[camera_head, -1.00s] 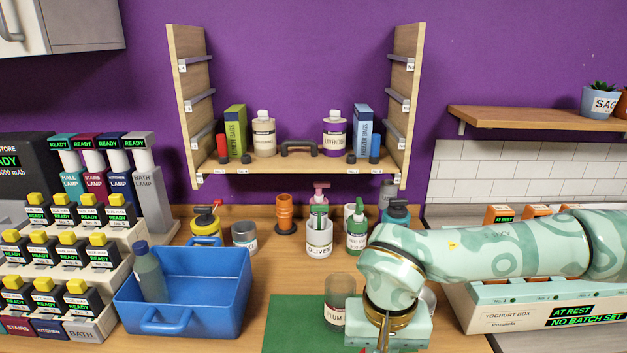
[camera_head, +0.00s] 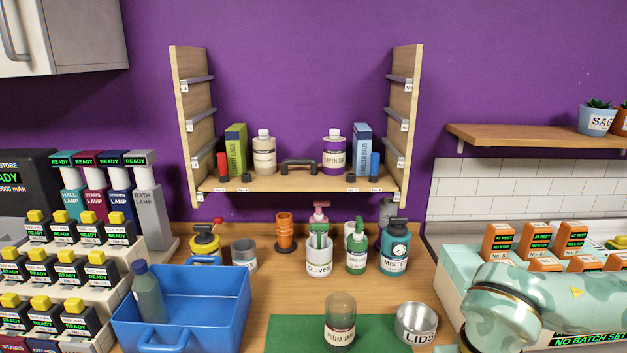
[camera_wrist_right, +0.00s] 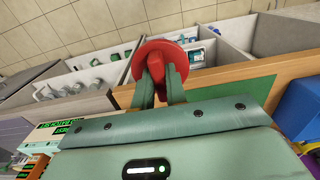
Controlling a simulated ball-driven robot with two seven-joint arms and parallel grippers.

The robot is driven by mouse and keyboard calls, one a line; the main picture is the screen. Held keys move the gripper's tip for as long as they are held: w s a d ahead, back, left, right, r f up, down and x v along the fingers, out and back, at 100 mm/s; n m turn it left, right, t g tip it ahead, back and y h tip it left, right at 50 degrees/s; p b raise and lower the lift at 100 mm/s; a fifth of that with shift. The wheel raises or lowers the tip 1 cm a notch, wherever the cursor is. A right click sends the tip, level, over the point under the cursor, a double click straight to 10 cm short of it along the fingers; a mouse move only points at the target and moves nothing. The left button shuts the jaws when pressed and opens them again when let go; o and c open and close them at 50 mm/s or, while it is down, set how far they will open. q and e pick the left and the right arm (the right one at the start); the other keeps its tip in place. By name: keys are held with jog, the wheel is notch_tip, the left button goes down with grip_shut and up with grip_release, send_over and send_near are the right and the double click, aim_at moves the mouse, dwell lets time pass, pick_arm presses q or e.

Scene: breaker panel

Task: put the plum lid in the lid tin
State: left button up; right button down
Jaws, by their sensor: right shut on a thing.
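The plum jam jar (camera_head: 340,318) stands upright on the green mat, clear above a dark label and with no red lid on it. The lid tin (camera_head: 415,324), a round grey metal tin marked LIDS, stands to its right and looks open at the top. In the right wrist view the red plum lid (camera_wrist_right: 165,64) is a round disc with a raised grip. My right gripper (camera_wrist_right: 160,76) is shut on that grip, with the disc beyond the fingertips. In the head view only my right arm shows at the lower right; its gripper is out of frame. My left gripper is not in view.
A blue crate (camera_head: 238,318) with a bottle stands left of the green mat (camera_head: 290,332). Bottles and pots, including the olives pot (camera_head: 319,262), line the back of the counter.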

jog(key=shift+r+p, duration=1.85)
jog(key=shift+r, duration=0.55)
jog(key=shift+f, duration=0.1)
jog(key=shift+f, duration=0.1)
